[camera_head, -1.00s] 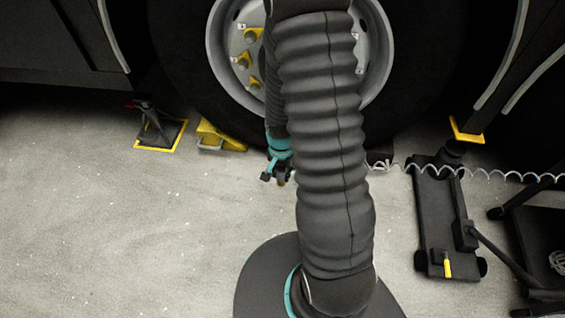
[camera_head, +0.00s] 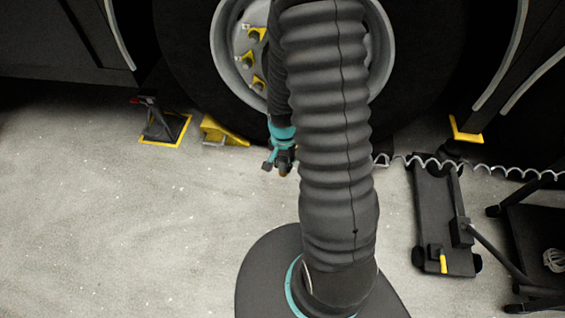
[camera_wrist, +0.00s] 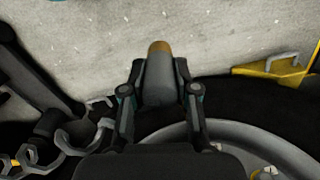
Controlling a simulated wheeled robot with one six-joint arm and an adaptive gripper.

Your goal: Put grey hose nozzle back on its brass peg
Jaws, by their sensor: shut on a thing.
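The grey hose nozzle (camera_wrist: 160,82), with a brass-coloured tip pointing away from the wrist, is held between the fingers of my gripper (camera_wrist: 160,92) in the wrist view. In the head view my gripper (camera_head: 282,164) shows small beside my arm, in front of the lower part of the big wheel; the nozzle there is too small to make out clearly. I cannot pick out the brass peg in either view. My arm hides part of the wheel and the floor behind it.
A black tyre (camera_head: 185,70) fills the back. A yellow wheel chock (camera_head: 222,132) and a stand (camera_head: 163,128) are at left. A coiled hose (camera_head: 480,168) runs at right above a floor jack (camera_head: 442,220). Grey hooked shapes (camera_wrist: 85,135) show at the wrist view's left. The left floor is clear.

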